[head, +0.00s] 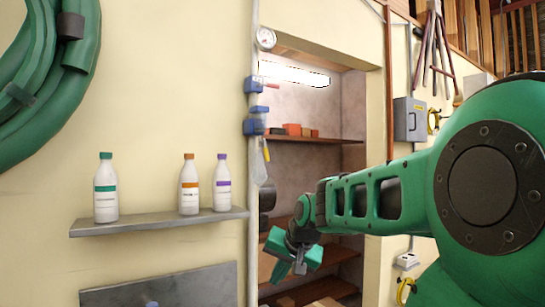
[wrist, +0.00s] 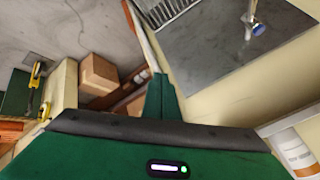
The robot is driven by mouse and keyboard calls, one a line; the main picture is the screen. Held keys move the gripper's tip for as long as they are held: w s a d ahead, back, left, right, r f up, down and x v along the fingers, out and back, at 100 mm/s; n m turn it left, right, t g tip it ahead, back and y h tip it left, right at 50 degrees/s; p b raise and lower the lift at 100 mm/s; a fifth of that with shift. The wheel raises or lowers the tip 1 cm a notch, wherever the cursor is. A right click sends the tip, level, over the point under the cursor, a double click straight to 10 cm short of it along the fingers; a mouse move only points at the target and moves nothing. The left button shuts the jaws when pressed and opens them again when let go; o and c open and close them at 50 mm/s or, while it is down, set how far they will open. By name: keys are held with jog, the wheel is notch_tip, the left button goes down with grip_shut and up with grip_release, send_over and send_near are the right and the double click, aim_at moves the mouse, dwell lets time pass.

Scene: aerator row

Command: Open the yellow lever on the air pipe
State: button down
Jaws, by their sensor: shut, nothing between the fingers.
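The air pipe (head: 252,200) runs vertically up the cream wall left of the doorway. A blue valve (head: 254,127) sits on it, with a small yellow lever (head: 266,151) that hangs down beside the pipe. A second blue valve (head: 252,85) with a red lever (head: 272,86) is above it. My gripper (head: 290,268) is below and to the right of the yellow lever, apart from it, in front of the doorway. In the wrist view the fingers (wrist: 160,85) are together and empty. I cannot make out the yellow lever in the wrist view.
A wall shelf (head: 160,222) with several bottles is left of the pipe. A gauge (head: 266,38) is at the pipe's top. Shelves (head: 310,140) stand inside the doorway. The wrist view shows a cardboard box (wrist: 98,73) and a metal sink top (wrist: 225,45).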

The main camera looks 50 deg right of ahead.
aim_at(266, 150)
jog(key=w+d+r+m+t+h, duration=0.1)
jog(key=w+d+r+m+t, duration=0.15)
jog(key=d+r, duration=0.6)
jog(key=w+d+r+m+t+h, duration=0.2)
jog(key=d+r+t, duration=0.15)
jog(key=r, duration=1.05)
jog(key=w+d+r+m+t+h, duration=0.15)
jog(key=d+r+t, duration=0.3)
jog(key=r, duration=0.65)
jog(key=w+f, duration=0.1)
jog(key=w, duration=0.9)
jog(key=shift+a+m, duration=0.2)
jog(key=shift+m, duration=0.2)
jog(key=shift+w+f, duration=0.1)
